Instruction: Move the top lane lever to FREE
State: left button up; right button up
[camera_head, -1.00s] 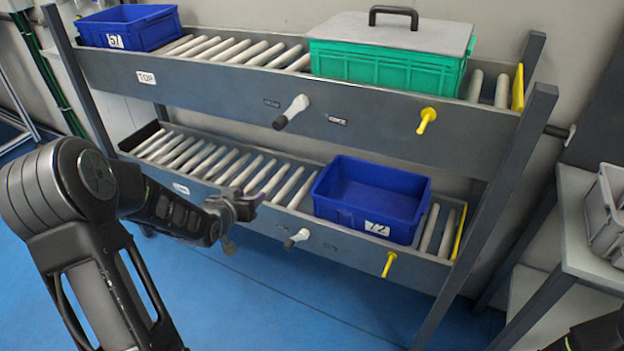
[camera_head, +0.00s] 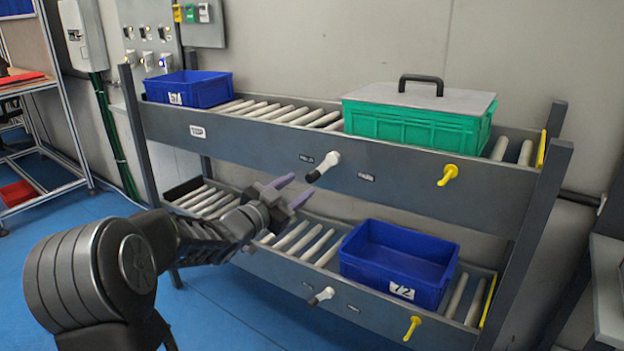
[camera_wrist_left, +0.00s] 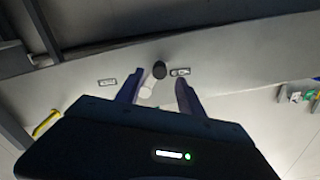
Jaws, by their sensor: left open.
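The top lane lever (camera_head: 323,165) is a white handle with a black tip on the front rail of the upper rack. It tilts down and left, toward the left of two small labels whose text is too small to read. My left gripper (camera_head: 293,189) is open and empty, just left of and below the lever's tip. In the left wrist view the lever (camera_wrist_left: 148,88) shows between the two open fingers (camera_wrist_left: 160,92), its black tip leaning toward the right-hand label. Contact cannot be told. My right gripper is out of view.
A green crate (camera_head: 415,127) with a grey lid and a blue bin (camera_head: 188,88) sit on the top lane (camera_head: 210,131). A yellow lever (camera_head: 447,175) is farther right. The lower lane holds another blue bin (camera_head: 397,264), a white lever (camera_head: 320,296) and a yellow lever (camera_head: 412,328).

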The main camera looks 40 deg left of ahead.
aim_at(309, 179)
pick_arm(q)
jog(key=w, duration=0.6)
jog(key=shift+w, duration=0.25)
grip_shut()
jog(key=shift+a+r, duration=0.1)
dwell(1.1)
